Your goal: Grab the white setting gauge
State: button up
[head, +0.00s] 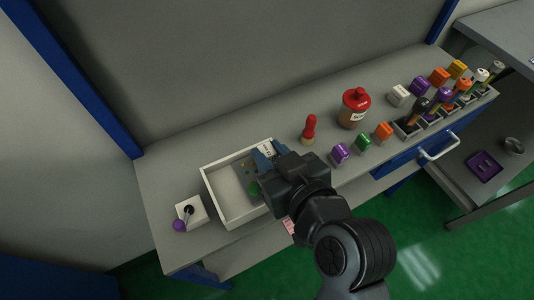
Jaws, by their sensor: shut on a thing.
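My gripper (265,159) is low over the right back part of a shallow off-white tray (229,165). Its bluish fingers are shut on a small white piece with dark marks (266,149), which looks like the white setting gauge. Only a little of this piece shows beside the fingers. My wrist and arm hide the rest of it and the tray's right side, so I cannot tell whether it touches the tray.
A box with a purple-knobbed lever (190,211) stands left. A red-topped jar (354,108), a red-handled tool (309,129), coloured blocks (363,142) and a tool rack (408,130) stand right.

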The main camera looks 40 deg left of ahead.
grip_shut()
